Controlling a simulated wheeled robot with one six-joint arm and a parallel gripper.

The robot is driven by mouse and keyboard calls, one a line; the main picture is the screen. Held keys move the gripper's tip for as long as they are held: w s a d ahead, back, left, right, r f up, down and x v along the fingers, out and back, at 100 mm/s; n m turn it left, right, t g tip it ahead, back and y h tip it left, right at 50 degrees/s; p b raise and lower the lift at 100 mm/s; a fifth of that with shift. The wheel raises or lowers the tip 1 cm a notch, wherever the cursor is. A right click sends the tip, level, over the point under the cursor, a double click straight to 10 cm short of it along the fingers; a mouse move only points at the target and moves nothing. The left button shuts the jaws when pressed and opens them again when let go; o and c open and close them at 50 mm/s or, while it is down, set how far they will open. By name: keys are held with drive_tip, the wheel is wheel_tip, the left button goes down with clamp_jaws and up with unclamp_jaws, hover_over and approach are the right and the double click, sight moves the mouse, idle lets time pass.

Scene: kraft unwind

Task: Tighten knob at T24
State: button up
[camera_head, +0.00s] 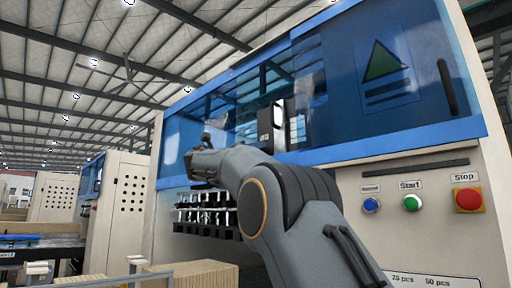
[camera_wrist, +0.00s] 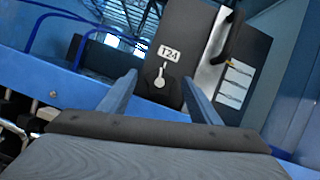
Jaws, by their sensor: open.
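The T24 unit is a dark block with a white T24 label (camera_wrist: 169,53) in the wrist view. Below the label is a small light knob (camera_wrist: 160,79) with a narrow stem pointing up. My gripper (camera_wrist: 161,88) is open, with its two grey-blue fingers on either side of the knob in the picture. I cannot tell how far the knob is from the fingertips.
The blue-framed machine has a blue Manual button (camera_head: 371,205), a green Start button (camera_head: 412,203) and a red Stop button (camera_head: 468,199). A row of dark blocks (camera_head: 205,230) lies below the window. Brown cardboard stacks (camera_head: 190,275) stand at the lower left.

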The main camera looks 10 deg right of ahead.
drive_tip(key=shift+p+x, duration=0.5)
drive_tip(key=shift+x, duration=1)
drive_tip(key=shift+c, duration=0.4)
drive_tip(key=c, duration=1)
drive_tip(key=shift+m+g+h+p, duration=0.35)
drive_tip(key=shift+m+g+p, duration=0.15)
drive_tip(key=shift+m, duration=0.7)
drive_tip(key=shift+m+g+h+p, duration=0.35)
drive_tip(key=shift+m+g+p, duration=0.1)
drive_tip(key=shift+m, duration=0.75)
drive_tip(key=o, duration=1.1)
drive_tip(key=b+v, duration=0.3)
drive_tip(key=v, duration=0.5)
drive_tip(key=shift+d+b, duration=0.1)
drive_tip(key=shift+b, duration=0.3)
